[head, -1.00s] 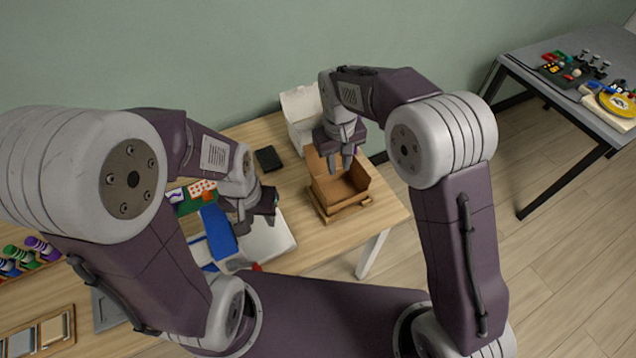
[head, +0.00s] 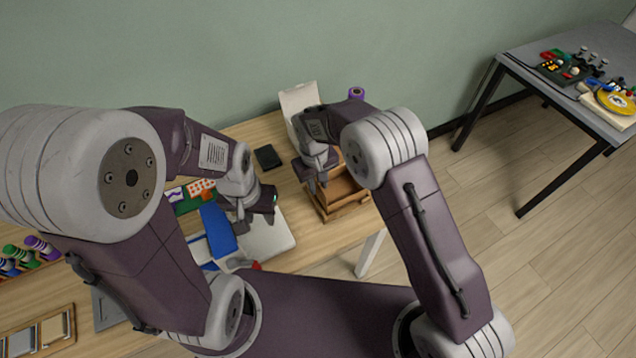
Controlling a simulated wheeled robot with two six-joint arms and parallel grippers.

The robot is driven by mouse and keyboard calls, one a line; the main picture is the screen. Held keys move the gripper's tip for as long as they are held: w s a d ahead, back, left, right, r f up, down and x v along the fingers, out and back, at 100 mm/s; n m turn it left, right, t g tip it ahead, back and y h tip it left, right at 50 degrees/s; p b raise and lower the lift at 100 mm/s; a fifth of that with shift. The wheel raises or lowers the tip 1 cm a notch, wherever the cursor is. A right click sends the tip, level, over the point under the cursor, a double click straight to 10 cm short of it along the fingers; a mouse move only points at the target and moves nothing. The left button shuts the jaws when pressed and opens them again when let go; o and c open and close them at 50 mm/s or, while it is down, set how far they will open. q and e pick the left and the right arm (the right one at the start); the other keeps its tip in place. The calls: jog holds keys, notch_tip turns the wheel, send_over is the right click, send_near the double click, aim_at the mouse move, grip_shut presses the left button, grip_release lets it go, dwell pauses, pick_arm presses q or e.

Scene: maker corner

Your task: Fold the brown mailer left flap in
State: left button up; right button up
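The brown mailer (head: 343,190) is an open box near the right end of the wooden table, sitting on a wooden base. My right gripper (head: 317,186) points down at the mailer's left side, over or beside the left flap. It hides most of that flap, and I cannot tell whether it touches it. Its fingers look close together, but their gap is unclear. My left gripper (head: 244,226) hangs over the white board left of the mailer, well apart from it. Its fingertips are partly hidden.
A black flat item (head: 268,157) lies to the left. A blue object (head: 218,228) and a white board (head: 272,238) lie near my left gripper. A grey table (head: 570,85) stands far right.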

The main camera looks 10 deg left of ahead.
grip_shut()
dwell(1.4)
